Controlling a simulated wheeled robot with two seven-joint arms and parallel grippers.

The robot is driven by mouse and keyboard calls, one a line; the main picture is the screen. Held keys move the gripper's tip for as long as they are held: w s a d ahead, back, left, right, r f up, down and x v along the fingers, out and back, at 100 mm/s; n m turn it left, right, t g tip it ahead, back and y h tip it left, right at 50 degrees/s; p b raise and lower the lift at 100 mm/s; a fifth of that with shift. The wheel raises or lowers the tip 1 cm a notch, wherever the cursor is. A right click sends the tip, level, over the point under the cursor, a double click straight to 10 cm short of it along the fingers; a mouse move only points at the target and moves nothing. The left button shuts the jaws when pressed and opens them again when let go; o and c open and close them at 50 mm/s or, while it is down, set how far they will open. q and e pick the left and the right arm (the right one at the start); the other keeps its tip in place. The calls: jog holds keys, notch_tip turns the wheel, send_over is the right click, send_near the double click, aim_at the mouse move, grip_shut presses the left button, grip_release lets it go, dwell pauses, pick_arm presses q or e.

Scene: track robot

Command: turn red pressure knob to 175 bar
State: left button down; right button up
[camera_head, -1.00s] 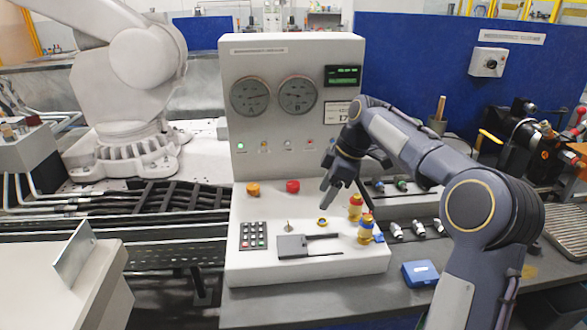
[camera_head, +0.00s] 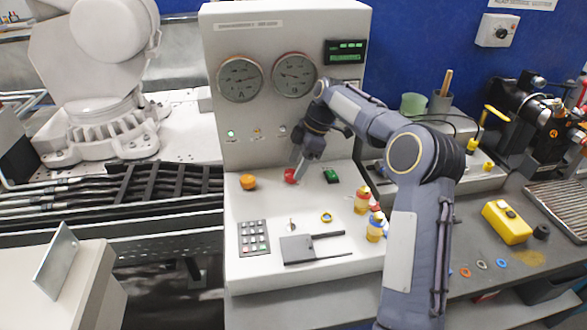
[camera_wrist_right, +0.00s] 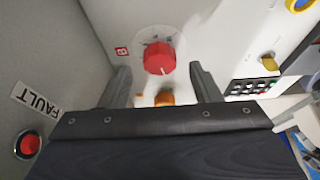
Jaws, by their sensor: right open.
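The red pressure knob (camera_head: 290,175) stands on the sloped face of the grey-white console (camera_head: 289,20), partly hidden by my gripper in the head view. My right gripper (camera_head: 299,170) reaches down over it from the upper right. In the right wrist view the red knob (camera_wrist_right: 160,57) shows ahead, between the two spread fingers of the right gripper (camera_wrist_right: 159,72). The gripper is open and holds nothing; contact with the knob is not visible. Gauge A (camera_head: 239,79), gauge B (camera_head: 294,74) and a green display (camera_head: 346,52) are above; their readings are too small to tell. My left gripper is out of view.
A keypad (camera_head: 253,238) and red-yellow fittings (camera_head: 362,199) are lower on the console. A yellow box (camera_head: 507,221) lies on the right bench.

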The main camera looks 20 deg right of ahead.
aim_at(291, 177)
jog(key=shift+x, duration=1.3)
jog(key=c, duration=1)
jog(key=shift+m, duration=0.3)
